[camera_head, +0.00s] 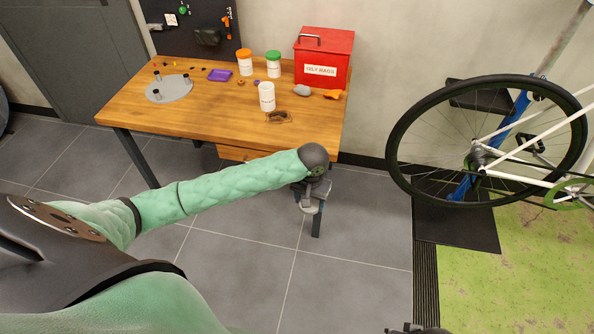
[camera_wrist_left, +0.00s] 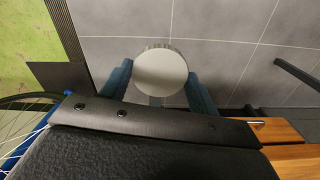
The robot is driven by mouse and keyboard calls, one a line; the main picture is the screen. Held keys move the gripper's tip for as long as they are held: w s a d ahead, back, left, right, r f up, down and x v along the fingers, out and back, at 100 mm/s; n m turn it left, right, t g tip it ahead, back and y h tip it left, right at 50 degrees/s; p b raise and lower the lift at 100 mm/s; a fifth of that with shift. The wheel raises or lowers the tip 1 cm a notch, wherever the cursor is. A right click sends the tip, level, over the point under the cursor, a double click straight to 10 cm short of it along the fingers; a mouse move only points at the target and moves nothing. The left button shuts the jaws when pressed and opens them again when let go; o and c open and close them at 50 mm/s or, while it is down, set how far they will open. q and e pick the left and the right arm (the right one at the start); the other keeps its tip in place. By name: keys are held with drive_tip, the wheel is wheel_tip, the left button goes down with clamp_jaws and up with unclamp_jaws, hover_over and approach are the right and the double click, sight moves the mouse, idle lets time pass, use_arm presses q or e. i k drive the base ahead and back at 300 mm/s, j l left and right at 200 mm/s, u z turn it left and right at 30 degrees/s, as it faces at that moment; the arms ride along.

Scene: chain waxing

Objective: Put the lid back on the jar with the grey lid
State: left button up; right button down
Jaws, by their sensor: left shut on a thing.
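My left gripper (camera_head: 311,203) hangs in front of the workbench, to the right of its middle, beyond the front edge. In the left wrist view the left gripper (camera_wrist_left: 160,80) has its two blue fingers shut on a round grey lid (camera_wrist_left: 160,72), over the floor. A white jar (camera_head: 267,97) without a coloured lid stands upright near the middle of the wooden bench, and its top looks uncovered. The lid is apart from the jar. A dark piece at the bottom edge of the head view may be part of my right gripper; its fingers are hidden.
Jars with an orange lid (camera_head: 244,54) and a green lid (camera_head: 273,57) stand behind the white jar. A red bin (camera_head: 323,60) is at the back right. A brown chain-like item (camera_head: 279,117) lies close to the white jar. The bench (camera_head: 205,117) is clear at the front left.

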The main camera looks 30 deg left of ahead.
sight(267, 97)
drive_tip(key=k+j, duration=0.1)
drive_tip(key=j, duration=1.15)
drive_tip(key=k+j+z, duration=0.1)
drive_tip(key=j, duration=0.5)
drive_tip(key=k+j, duration=0.1)
drive_tip(key=j, duration=0.5)
drive_tip(key=k+j, duration=0.1)
drive_tip(key=j, duration=0.55)
drive_tip(key=z, duration=0.05)
